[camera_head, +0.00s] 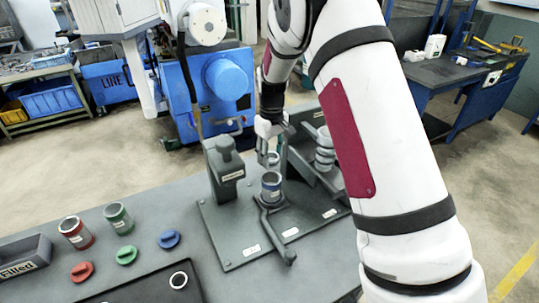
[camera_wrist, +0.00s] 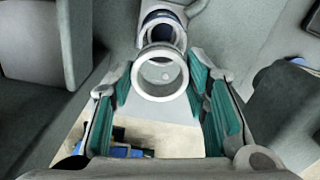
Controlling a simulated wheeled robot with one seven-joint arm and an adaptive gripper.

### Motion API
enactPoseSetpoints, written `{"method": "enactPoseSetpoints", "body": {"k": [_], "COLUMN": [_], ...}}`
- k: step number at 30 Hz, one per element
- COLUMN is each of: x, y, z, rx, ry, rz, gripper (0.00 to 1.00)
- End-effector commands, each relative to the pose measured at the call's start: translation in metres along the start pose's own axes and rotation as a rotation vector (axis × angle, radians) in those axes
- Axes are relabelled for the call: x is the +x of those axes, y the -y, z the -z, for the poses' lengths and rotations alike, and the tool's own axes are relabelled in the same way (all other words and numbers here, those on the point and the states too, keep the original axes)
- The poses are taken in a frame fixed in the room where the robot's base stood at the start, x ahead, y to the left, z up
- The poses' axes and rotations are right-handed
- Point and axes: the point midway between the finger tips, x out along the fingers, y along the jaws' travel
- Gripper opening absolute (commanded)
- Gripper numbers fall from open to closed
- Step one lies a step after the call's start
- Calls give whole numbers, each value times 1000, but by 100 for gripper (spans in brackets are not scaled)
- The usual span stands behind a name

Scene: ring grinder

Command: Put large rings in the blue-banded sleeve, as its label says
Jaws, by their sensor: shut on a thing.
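My gripper (camera_head: 270,140) is shut on a pale metal ring (camera_wrist: 160,73). In the wrist view the ring sits between the tips of the teal-padded fingers (camera_wrist: 161,85). In the head view the held ring (camera_head: 273,158) shows just above the blue-banded sleeve (camera_head: 271,186), which stands upright in the fixture. The sleeve also shows in the wrist view (camera_wrist: 162,17), beyond the ring and partly hidden by it. More rings (camera_head: 324,150) are stacked on the fixture's right side. What lies inside the sleeve is not clear.
A grey post (camera_head: 224,165) rises left of the sleeve, and a lever (camera_head: 277,237) projects in front. A red-banded sleeve (camera_head: 76,232), a green-banded sleeve (camera_head: 118,217), and red, green and blue caps (camera_head: 168,239) stand left.

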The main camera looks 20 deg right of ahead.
Motion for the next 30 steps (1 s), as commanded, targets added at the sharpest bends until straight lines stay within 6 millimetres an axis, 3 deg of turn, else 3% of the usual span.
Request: {"method": "enactPoseSetpoints", "body": {"k": [6, 12, 20, 30], "x": [2, 1, 6, 35], "y": [0, 3, 4, 4], "z": [0, -4, -6, -6], "rx": [-262, -419, -466, -464], "ry": [-2, -1, 1, 1], "rz": [-1, -3, -3, -3], "gripper": [11, 11, 11, 11]}}
